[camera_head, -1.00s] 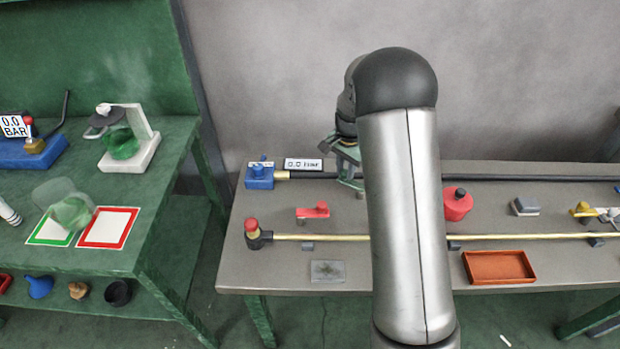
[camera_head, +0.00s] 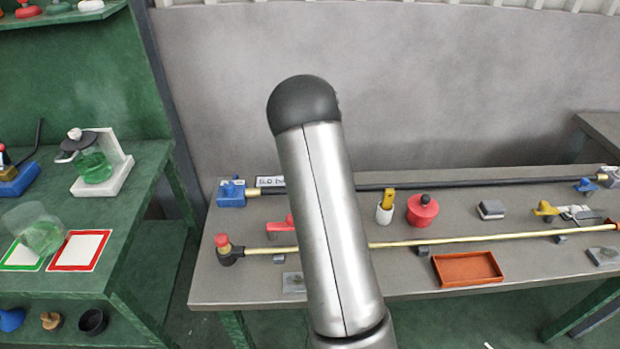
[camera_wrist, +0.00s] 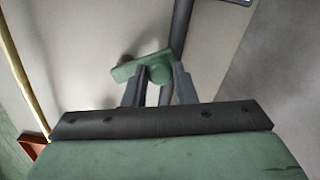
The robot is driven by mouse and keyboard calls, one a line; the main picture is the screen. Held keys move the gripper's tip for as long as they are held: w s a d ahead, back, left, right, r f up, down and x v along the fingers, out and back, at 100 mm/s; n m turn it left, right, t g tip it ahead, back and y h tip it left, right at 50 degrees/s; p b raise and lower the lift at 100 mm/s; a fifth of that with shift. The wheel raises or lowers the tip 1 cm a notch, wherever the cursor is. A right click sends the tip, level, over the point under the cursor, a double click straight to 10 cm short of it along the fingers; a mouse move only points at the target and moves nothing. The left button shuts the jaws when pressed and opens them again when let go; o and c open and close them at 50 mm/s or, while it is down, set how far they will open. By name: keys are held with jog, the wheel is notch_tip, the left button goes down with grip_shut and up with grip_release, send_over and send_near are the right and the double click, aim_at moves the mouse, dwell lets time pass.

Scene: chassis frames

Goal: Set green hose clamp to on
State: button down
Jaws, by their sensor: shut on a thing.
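In the wrist view my gripper (camera_wrist: 159,88) has its two fingers on either side of the green hose clamp (camera_wrist: 128,70). The fingers are shut on the clamp's rounded part, and its flat lever sticks out to the left. The clamp sits at the dark hose (camera_wrist: 181,22), which runs up out of the picture. In the head view the black hose (camera_head: 450,181) runs along the back of the grey table. My arm hides the gripper and the clamp there.
A brass rod (camera_head: 470,239) runs along the grey table. A red pot (camera_head: 422,211), a white and yellow item (camera_head: 385,208), an orange tray (camera_head: 467,269) and a blue valve block (camera_head: 231,193) stand on it. A green bench (camera_head: 115,240) is at left.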

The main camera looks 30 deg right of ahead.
jog(key=shift+d, duration=0.1)
jog(key=c, duration=1.2)
grip_release()
notch_tip(320, 180, up, 18)
jog(key=shift+f+b, duration=0.25)
jog(key=shift+b, duration=0.35)
